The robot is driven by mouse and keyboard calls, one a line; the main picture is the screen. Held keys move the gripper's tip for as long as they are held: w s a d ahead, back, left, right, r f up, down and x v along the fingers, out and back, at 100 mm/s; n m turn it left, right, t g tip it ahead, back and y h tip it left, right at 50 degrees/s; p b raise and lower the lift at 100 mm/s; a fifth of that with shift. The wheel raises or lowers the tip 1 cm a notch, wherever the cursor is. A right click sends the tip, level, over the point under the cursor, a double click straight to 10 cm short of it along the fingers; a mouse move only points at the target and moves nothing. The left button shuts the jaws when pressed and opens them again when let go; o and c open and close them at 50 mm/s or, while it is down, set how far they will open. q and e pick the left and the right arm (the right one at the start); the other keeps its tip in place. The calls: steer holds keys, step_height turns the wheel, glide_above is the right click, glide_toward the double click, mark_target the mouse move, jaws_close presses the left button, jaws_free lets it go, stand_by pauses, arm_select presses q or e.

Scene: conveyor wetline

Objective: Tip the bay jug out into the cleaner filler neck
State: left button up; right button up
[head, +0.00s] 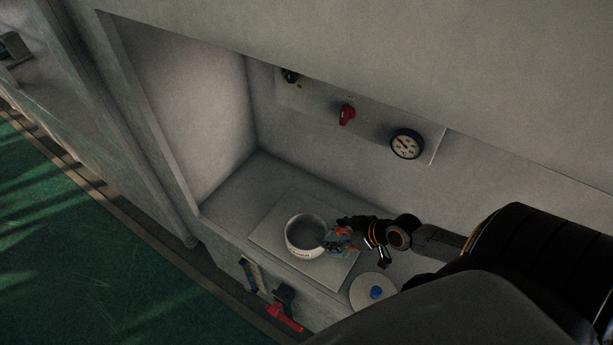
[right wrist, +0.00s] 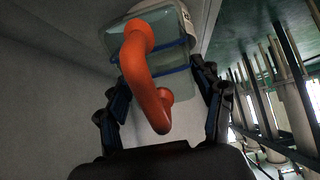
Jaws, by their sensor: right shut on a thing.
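The filler neck (head: 296,247) is a short, wide white cylinder with an open top and dark lettering, on a pale plate in the wall recess. My right gripper (head: 345,238) is shut on the jug (head: 334,243) at the right rim of the neck. In the right wrist view the jug (right wrist: 176,58) is a translucent grey-blue container with blue bands, and its orange handle (right wrist: 146,80) lies between my fingers. In the head view the jug is small and partly hidden by my gripper; I cannot tell its tilt or whether liquid flows. My left gripper is not in view.
A round white lid (head: 361,293) with a blue knob lies right of the neck. A red knob (head: 347,114) and a dial gauge (head: 407,144) are on the recess's back wall. A red-handled item (head: 284,318) hangs on the front face. Green floor (head: 90,250) is clear at left.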

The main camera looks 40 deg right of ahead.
steer(key=shift+w+a+r+g+p, duration=0.2)
steer(key=shift+g+p, duration=0.2)
steer(key=shift+p, duration=0.4)
steer(key=shift+w+f+g+h+p, duration=0.2)
steer(key=shift+g+h+p, duration=0.2)
steer(key=shift+g+p, duration=0.15)
steer(key=shift+w+a+r+g+h+p, duration=0.15)
steer(key=shift+w+r+g+h+p, duration=0.3)
steer(key=shift+p, duration=0.7)
steer(key=shift+w+a+r+g, duration=0.1)
steer(key=shift+w+r+g, duration=0.1)
steer(key=shift+g, duration=0.6)
steer(key=shift+w+r+h+p, duration=0.1)
steer(key=shift+h+p, duration=0.15)
steer(key=shift+p, duration=0.1)
